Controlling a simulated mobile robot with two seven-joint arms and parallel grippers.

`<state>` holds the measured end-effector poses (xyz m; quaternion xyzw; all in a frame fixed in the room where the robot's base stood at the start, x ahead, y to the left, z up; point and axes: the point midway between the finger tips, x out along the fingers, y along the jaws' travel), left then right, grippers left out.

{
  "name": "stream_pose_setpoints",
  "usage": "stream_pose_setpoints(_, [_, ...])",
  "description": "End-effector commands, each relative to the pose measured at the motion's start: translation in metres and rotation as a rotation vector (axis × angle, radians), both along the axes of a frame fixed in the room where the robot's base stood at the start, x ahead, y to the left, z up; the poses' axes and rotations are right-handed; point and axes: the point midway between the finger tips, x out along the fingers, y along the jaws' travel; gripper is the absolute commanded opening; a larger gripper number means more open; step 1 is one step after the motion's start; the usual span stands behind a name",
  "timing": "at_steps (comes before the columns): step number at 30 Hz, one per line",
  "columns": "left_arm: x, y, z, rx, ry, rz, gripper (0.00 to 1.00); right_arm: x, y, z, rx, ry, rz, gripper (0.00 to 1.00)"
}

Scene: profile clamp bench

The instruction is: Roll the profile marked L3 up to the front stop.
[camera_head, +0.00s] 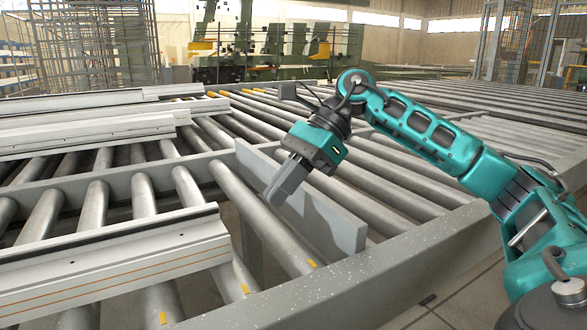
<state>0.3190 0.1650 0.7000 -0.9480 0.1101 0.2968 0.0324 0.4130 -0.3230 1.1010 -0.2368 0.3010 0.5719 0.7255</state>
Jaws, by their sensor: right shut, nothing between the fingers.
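Several long pale grey-white profiles lie across the rollers at the left. The nearest profile (120,265) has thin orange lines along its side, and its end is near the picture's lower middle. A middle profile (90,136) and a back profile (70,107) lie farther away. I can read no L3 mark on any of them. An upright grey plate (335,223) stands among the rollers; I cannot tell whether it is the front stop. My right gripper (273,197) is shut and empty, pointing down beside this plate, apart from the profiles. My left gripper is out of view.
Bare grey rollers (232,190) run between the profiles and the plate, some with orange marks. A speckled grey frame beam (390,262) edges the conveyor at the front. Green machinery (275,45) and wire racks (95,45) stand behind. More rollers extend at the right.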

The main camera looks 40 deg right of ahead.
Motion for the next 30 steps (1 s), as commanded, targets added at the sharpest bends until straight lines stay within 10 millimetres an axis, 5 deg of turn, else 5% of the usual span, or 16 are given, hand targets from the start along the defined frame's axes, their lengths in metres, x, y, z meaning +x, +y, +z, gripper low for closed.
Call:
stream_pose_setpoints(4, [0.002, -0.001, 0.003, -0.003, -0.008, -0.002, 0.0, 0.004, 0.023, -0.023, 0.0, 0.002, 0.005, 0.0])
stream_pose_setpoints(12, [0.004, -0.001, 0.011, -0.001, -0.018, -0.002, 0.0, 0.013, 0.056, -0.021, 0.001, -0.003, 0.002, 0.0])
stream_pose_setpoints(30, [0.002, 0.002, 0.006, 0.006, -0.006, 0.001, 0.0, 0.016, 0.066, -0.022, 0.001, -0.001, 0.002, 0.0])
